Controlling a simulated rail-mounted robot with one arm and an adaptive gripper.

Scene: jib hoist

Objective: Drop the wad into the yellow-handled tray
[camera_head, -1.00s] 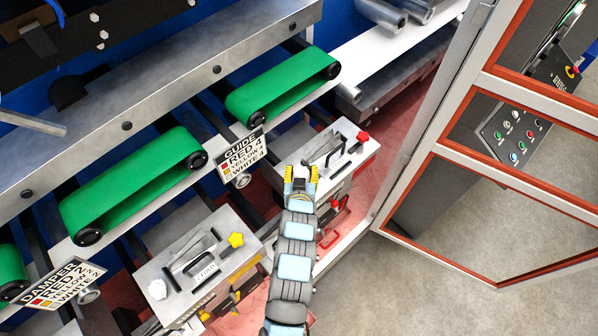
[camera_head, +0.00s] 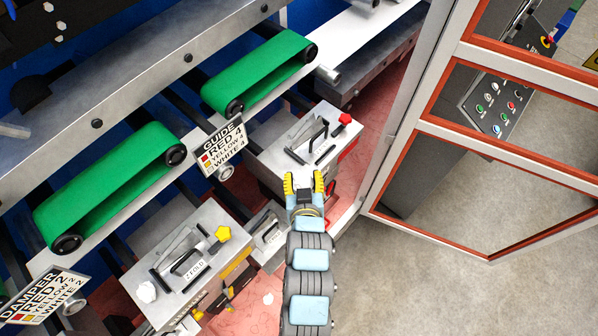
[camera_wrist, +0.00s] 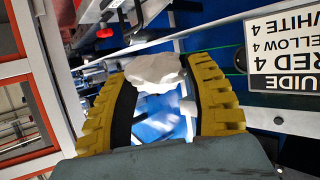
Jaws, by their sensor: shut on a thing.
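The white crumpled wad (camera_wrist: 157,72) is held between the two yellow ribbed fingertips of my gripper (camera_wrist: 165,85) in the wrist view. Small yellow handle-like parts (camera_head: 228,293) show below the front of the box with the yellow knob (camera_head: 222,234), to the lower left of my gripper. I cannot clearly make out the tray itself.
A sign reading GUIDE (camera_head: 222,146) hangs left of my gripper. Green belt rollers (camera_head: 262,72) lie behind. An orange-edged fence frame (camera_head: 440,125) stands to the right.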

